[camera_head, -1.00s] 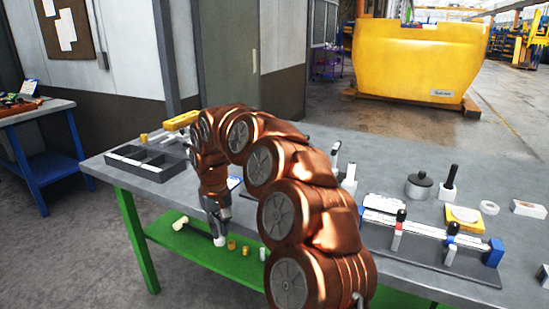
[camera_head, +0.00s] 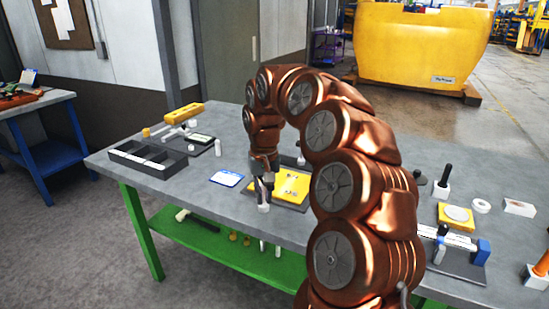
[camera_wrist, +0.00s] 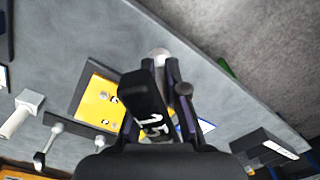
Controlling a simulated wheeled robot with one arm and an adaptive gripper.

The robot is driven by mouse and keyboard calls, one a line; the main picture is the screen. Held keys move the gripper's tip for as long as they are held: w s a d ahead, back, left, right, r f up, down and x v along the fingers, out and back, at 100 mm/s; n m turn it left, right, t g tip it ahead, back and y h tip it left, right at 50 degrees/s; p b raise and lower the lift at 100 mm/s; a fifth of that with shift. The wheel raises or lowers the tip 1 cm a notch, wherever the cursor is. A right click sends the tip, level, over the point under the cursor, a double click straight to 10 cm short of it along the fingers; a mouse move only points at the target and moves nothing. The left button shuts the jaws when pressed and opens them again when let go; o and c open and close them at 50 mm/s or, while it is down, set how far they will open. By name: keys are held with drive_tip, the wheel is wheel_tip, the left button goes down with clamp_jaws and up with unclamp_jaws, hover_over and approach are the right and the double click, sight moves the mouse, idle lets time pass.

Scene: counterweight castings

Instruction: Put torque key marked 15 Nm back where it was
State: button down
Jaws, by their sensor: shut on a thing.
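My gripper (camera_head: 262,180) is shut on a torque key with a dark handle. White digits reading 15 show on the torque key (camera_wrist: 149,105) in the wrist view. In the head view my gripper holds the key roughly upright over the table, at the front left of a yellow panel (camera_head: 292,186) on a dark base. A white end (camera_head: 263,208) shows below the gripper; whether it touches the table I cannot tell. The yellow panel also shows in the wrist view (camera_wrist: 92,96), beside the key. My arm hides part of the table behind it.
A grey divided tray (camera_head: 118,155) and a blue-edged card (camera_head: 227,178) lie to the left. At right are a black-handled tool in a white base (camera_head: 443,182), a yellow block (camera_head: 443,213), a white ring (camera_head: 481,206) and a blue-ended rack (camera_head: 484,251). Bare tabletop lies in front.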

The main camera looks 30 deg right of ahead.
drive_tip(key=s+d+r+m, duration=0.3)
drive_tip(key=s+d, duration=0.3)
drive_tip(key=s, duration=0.3)
drive_tip(key=s+d+r+m, duration=0.4)
drive_tip(key=s+d, duration=0.2)
drive_tip(key=s, duration=0.3)
drive_tip(key=s+d+r+m, duration=0.3)
drive_tip(key=s+d, duration=0.4)
drive_tip(key=s, duration=0.2)
drive_tip(key=shift+s+r+m, duration=0.15)
drive_tip(key=shift+s+m, duration=0.15)
drive_tip(key=shift+s, duration=0.05)
